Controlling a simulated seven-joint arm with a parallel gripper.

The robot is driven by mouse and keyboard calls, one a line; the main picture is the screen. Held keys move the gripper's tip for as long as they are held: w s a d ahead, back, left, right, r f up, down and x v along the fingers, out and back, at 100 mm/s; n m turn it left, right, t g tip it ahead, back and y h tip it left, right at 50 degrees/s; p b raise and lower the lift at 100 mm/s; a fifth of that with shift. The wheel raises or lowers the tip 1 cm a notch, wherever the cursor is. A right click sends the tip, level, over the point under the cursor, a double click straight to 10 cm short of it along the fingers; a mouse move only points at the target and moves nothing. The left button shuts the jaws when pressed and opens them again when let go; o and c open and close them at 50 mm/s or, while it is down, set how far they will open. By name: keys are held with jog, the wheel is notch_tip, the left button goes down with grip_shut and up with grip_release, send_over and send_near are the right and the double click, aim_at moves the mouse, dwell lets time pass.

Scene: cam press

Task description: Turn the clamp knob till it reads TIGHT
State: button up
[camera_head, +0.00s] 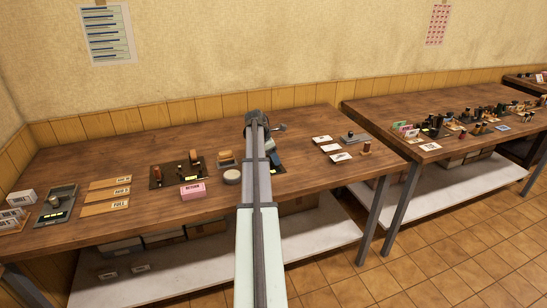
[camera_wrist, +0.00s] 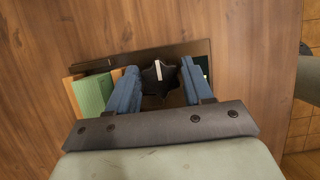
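A black star-shaped knob (camera_wrist: 153,82) with a white pointer line shows in the wrist view, on a dark plate (camera_wrist: 140,57). Its pointer line points toward the top of the picture, nearly straight. My gripper (camera_wrist: 160,66) has its two blue fingers apart, one on each side of the knob. Narrow gaps seem to separate the fingers from the knob. No TIGHT reading is legible; the plate's near part is hidden behind my gripper. In the head view my arm covers the knob, and only the blue-and-dark edge of a fixture (camera_head: 277,161) shows beside it.
A green block with an orange edge (camera_wrist: 92,93) lies left of the fingers. On the wooden table (camera_head: 110,160) are a black board with upright parts (camera_head: 170,174), a pink RETURN box (camera_head: 193,191), a round pale item (camera_head: 232,177) and white cards (camera_head: 340,157).

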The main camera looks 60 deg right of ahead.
jog(key=c, duration=0.7)
jog(key=shift+o, duration=0.2)
jog(key=m+y, duration=0.1)
jog(key=m, duration=0.2)
jog(key=shift+w+d+g, duration=0.1)
jog(key=shift+g, duration=0.2)
jog(key=m+y, duration=0.1)
jog(key=m, duration=0.2)
jog(key=shift+m+g, duration=0.3)
jog(key=m+y, duration=0.1)
jog(key=m, duration=0.2)
jog(key=shift+y, duration=0.3)
jog(key=shift+m+y, duration=0.6)
jog(key=shift+m, duration=1.6)
